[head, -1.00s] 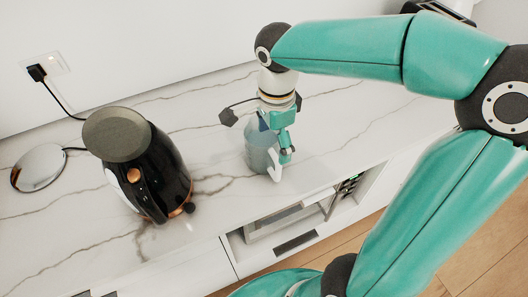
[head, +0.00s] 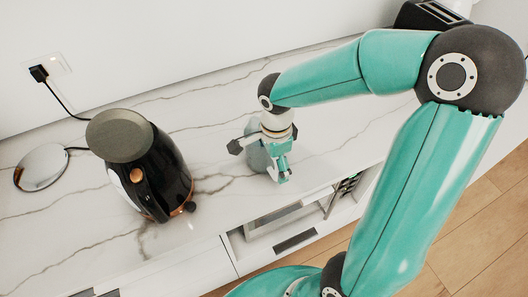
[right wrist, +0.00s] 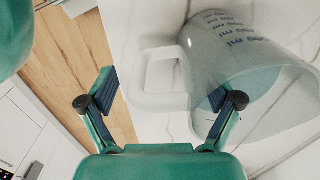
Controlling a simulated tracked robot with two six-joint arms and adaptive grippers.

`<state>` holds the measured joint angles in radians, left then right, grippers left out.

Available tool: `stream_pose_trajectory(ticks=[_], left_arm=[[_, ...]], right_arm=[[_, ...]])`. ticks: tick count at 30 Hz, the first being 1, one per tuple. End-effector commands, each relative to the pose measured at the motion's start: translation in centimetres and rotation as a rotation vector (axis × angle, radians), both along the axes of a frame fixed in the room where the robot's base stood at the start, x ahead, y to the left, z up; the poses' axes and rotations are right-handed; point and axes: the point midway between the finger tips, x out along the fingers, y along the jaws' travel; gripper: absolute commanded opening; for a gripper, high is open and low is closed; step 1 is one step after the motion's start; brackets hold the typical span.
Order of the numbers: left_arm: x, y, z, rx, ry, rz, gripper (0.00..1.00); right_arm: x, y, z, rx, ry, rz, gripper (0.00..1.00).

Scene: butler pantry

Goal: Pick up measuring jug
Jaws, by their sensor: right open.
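The measuring jug (head: 256,157) is a clear, bluish-grey vessel standing on the marble counter, partly hidden by my right gripper in the head view. In the right wrist view the jug (right wrist: 240,62) shows blue markings and a pale loop handle (right wrist: 152,82). My right gripper (head: 282,172) is over the jug's handle side. In the right wrist view the open right gripper (right wrist: 165,92) has the handle between its fingertips in the picture, with the right finger overlapping the jug's wall. I cannot tell whether either finger touches it. My left gripper is out of view.
A black kettle (head: 168,185) stands on the counter left of the jug. Its round base (head: 42,168) lies farther left, with a cord to a wall socket (head: 60,63). A toaster (head: 425,14) is at the back right. An open niche (head: 290,222) is below the counter's front edge.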

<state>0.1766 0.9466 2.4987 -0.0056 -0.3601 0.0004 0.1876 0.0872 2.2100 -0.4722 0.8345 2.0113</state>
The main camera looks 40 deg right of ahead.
Motion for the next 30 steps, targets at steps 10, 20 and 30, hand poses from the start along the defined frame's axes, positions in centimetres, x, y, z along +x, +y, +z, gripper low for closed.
stream_pose_trajectory(ticks=[10, 20, 30], left_arm=[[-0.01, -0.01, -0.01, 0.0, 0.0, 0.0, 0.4], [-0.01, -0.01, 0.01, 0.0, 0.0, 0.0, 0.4], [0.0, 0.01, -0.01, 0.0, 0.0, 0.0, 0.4]], right_arm=[[0.02, 0.0, 0.05, 0.0, -0.001, 0.0, 0.37], [0.12, -0.01, 0.15, 0.0, -0.004, 0.0, 0.0], [0.18, 0.01, 0.62, -0.001, -0.006, 0.001, 0.0]])
